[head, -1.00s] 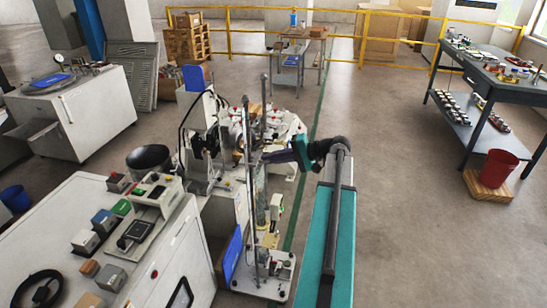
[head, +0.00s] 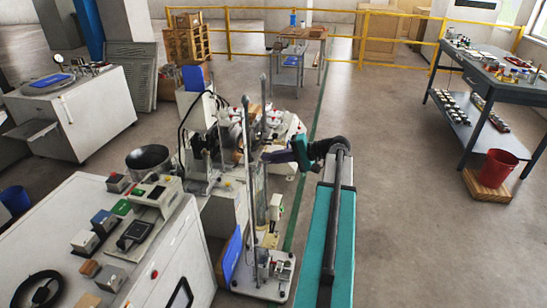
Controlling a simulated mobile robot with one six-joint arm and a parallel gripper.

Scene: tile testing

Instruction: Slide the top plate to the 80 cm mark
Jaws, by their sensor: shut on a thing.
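The test stand has two upright metal posts (head: 249,190) rising from a white base plate (head: 268,284) at the front centre. My gripper (head: 266,157) is at the right of these posts, at about the upper middle of their height. It is shut on the top plate, which is small here and mostly hidden by the gripper and posts. A clear tube-like column stands between the posts below the gripper. The scale's marks, including 80 cm, cannot be read at this distance.
A white cabinet with control boxes (head: 128,221) and a dark bowl (head: 149,159) stand at the left of the stand. A blue panel leans by its base. At the right are a workbench (head: 497,75) and a red bucket (head: 497,168). The floor between is clear.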

